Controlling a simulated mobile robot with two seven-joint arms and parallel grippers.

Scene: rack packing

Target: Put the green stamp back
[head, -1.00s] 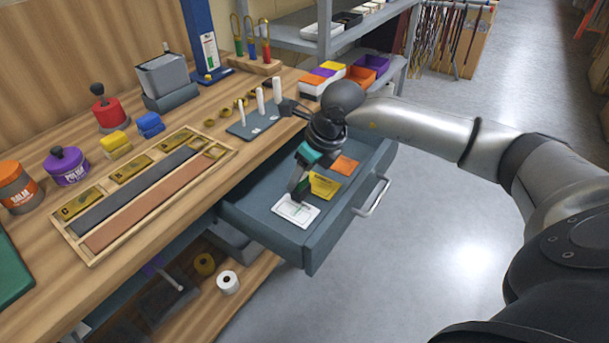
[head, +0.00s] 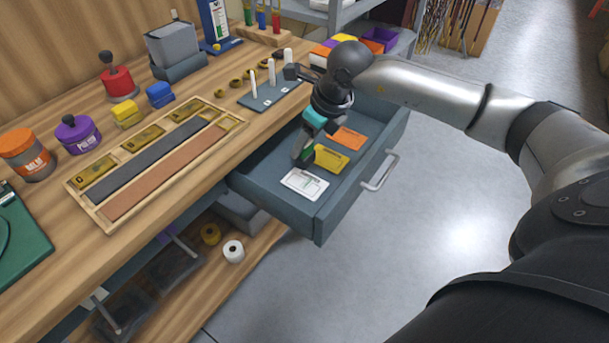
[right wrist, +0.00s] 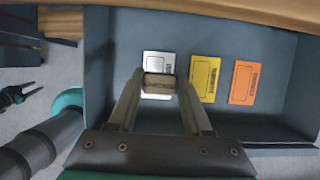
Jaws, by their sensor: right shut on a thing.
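My right gripper (head: 303,158) is above the open drawer. In the right wrist view its fingers (right wrist: 158,86) are shut on a small block with lettering, whose face toward that camera is beige. In the head view this green stamp (head: 308,155) shows a little green between the fingers. It is over or just beside a white card (head: 304,184), and I cannot tell whether it touches it. A yellow card (head: 331,159) and an orange card (head: 347,138) lie beside it. A dark two-pronged part at the left edge of the right wrist view looks like my left gripper (right wrist: 38,89), prongs apart.
The grey drawer (head: 345,203) stands pulled out from the wooden bench. On the bench are a wooden tray (head: 98,222) with strips and brass plates, red, purple and orange-topped pots, yellow and blue blocks, and a peg stand (head: 268,101). Clear floor lies to the right.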

